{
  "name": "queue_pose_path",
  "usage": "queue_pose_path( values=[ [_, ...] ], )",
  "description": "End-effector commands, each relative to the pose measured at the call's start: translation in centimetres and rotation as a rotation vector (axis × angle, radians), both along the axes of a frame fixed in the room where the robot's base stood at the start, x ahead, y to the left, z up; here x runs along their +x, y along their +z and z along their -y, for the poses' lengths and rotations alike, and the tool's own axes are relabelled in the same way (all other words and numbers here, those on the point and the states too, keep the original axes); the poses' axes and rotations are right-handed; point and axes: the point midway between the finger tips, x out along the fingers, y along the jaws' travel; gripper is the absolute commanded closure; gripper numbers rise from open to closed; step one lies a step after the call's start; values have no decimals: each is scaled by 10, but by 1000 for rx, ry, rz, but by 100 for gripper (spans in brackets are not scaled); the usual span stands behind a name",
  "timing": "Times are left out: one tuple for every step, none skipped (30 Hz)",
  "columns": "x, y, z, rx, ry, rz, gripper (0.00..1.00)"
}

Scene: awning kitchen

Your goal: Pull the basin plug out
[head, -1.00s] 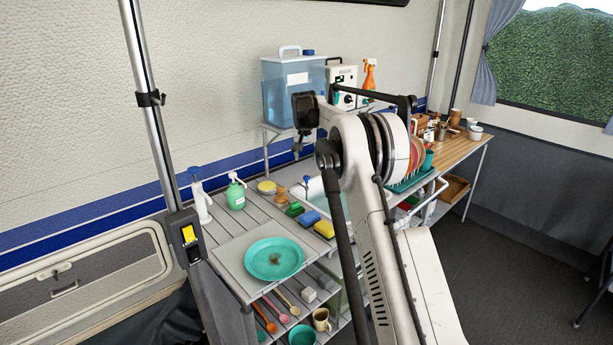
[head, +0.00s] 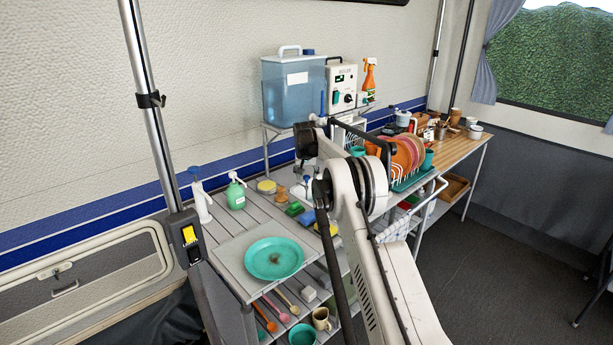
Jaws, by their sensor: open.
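A green soap bottle (head: 236,195), sponges and a blue water tank (head: 292,88) stand around. A dish rack (head: 408,180) with plates is right of my arm. Open floor lies at right.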

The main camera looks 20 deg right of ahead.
Motion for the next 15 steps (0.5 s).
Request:
queue_pose_path(
  values=[
    [0,0,0,0,0,0,57],
    [0,0,0,0,0,0,57],
    [0,0,0,0,0,0,57],
    [0,0,0,0,0,0,57],
    [0,0,0,0,0,0,57],
    [0,0,0,0,0,0,57],
    [0,0,0,0,0,0,57],
    [0,0,0,0,0,0,60],
    [0,0,0,0,0,0,66],
    [0,0,0,0,0,0,70],
    [0,0,0,0,0,0,74],
    [0,0,0,0,0,0,79],
    [0,0,0,0,0,0,83],
    [0,0,0,0,0,0,87],
    [0,0,0,0,0,0,92]
  ],
)
